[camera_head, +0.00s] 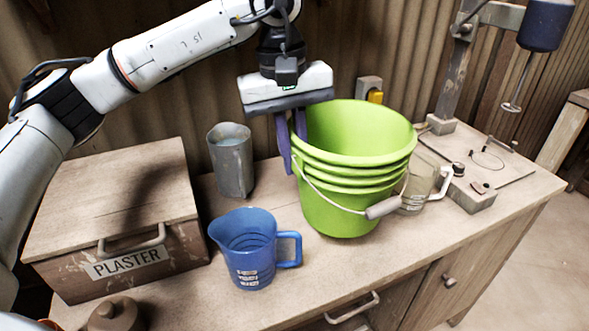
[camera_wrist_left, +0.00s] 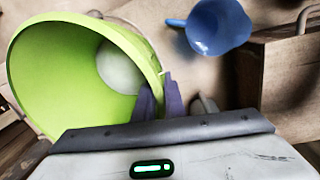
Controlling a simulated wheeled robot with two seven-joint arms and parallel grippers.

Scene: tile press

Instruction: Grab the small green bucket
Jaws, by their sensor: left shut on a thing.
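The green bucket (camera_head: 345,200) stands upright on the wooden workbench, with several stacked rims and a white wire handle with a grey grip hanging at its front. It also fills the left of the left wrist view (camera_wrist_left: 60,75). My left gripper (camera_head: 291,143) comes down from above at the bucket's left rim. Its purple fingers (camera_wrist_left: 160,102) are shut on the bucket's wall, one finger inside and one outside. Whether the bucket is lifted off the bench cannot be told. My right gripper is in neither view.
A blue measuring jug (camera_head: 250,262) stands in front left of the bucket, and a grey metal jug (camera_head: 231,165) behind left. A plaster box (camera_head: 110,205) is at the left. A clear jug (camera_head: 415,188) and a mixer stand (camera_head: 455,90) are at the right.

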